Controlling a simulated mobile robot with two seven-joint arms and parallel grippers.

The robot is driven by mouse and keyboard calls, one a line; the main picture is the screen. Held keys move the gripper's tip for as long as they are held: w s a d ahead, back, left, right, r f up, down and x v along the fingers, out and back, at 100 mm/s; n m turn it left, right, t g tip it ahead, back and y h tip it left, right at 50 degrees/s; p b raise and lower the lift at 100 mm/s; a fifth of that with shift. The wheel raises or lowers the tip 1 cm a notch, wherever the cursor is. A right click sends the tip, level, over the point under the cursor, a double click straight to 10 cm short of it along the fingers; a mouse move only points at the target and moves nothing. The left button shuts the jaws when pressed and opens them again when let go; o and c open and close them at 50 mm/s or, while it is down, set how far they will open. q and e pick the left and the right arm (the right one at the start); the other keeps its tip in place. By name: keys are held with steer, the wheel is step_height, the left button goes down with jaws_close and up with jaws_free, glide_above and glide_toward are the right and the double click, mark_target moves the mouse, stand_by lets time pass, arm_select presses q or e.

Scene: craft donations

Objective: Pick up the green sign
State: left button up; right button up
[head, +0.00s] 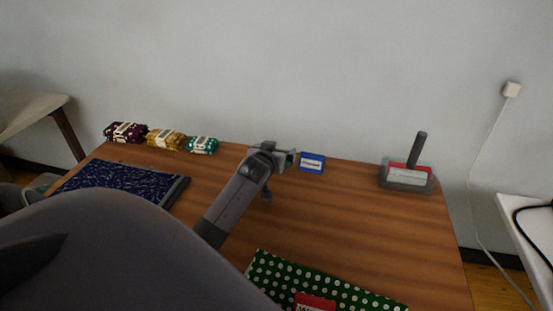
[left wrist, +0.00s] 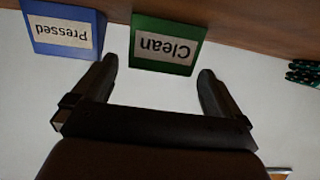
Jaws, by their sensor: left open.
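The green sign (left wrist: 167,47), labelled "Clean", shows upside down in the left wrist view. It stands on the wooden table near its back edge. My left gripper (left wrist: 158,68) is open and empty, with one finger on each side of the sign's width. The sign lies just ahead of the fingertips, and I see no clear contact. In the head view my left gripper (head: 283,160) is at the back of the table and hides most or all of the green sign. My right gripper is in neither view.
A blue sign (head: 311,163), labelled "Pressed", stands close beside the green one. Three patterned bundles, the nearest one teal (head: 201,145), lie at the back left. A grey tray (head: 420,187) with a dark upright handle stands at the right. The table's middle right is clear.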

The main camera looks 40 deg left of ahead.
arm_select(q)
steer(key=c, duration=1)
steer(key=shift+r, duration=0.1)
